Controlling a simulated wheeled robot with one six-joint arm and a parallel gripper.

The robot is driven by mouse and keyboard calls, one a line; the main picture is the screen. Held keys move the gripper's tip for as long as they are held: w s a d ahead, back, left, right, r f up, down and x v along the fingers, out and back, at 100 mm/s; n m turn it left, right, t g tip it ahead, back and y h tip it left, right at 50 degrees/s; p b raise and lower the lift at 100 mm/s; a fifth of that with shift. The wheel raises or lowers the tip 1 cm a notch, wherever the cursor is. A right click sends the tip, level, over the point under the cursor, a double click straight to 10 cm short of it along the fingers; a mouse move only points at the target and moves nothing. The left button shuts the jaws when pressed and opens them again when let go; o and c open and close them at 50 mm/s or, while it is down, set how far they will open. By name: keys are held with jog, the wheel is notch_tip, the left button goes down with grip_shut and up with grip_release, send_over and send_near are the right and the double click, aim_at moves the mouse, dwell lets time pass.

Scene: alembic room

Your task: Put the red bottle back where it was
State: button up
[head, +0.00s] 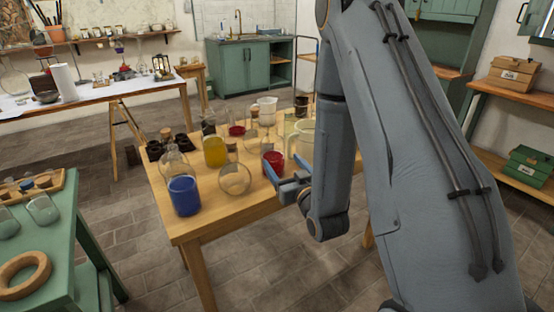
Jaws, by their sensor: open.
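A clear glass vessel with red liquid (273,158) stands upright on the wooden table (222,219), near its right front edge. My gripper (284,164) is open, with its blue fingers close to this vessel at the table's edge. One finger overlaps the vessel's lower part in the picture; I cannot tell whether they touch. A second, smaller red content (236,131) shows farther back among the glassware. Which of the two is the red bottle is not clear.
Around the red vessel stand a blue-filled jar (184,196), a yellow-filled jar (215,152), a round clear flask (234,180) and a large clear beaker (304,138). A green table (75,235) holds a wooden ring (24,275). The floor between the tables is clear.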

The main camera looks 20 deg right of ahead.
jog(key=s+f+g+h, duration=0.2)
jog(key=s+f+g, duration=0.2)
jog(key=s+g, duration=0.45)
jog(key=s+r+g, duration=0.2)
jog(key=s+g, duration=0.2)
jog(key=s, duration=0.5)
jog(key=s+a+r+m+g, duration=0.1)
jog(key=s+r+g, duration=0.1)
jog(key=s+g, duration=0.3)
jog(key=s, duration=0.4)
jog(key=shift+s+a, duration=0.15)
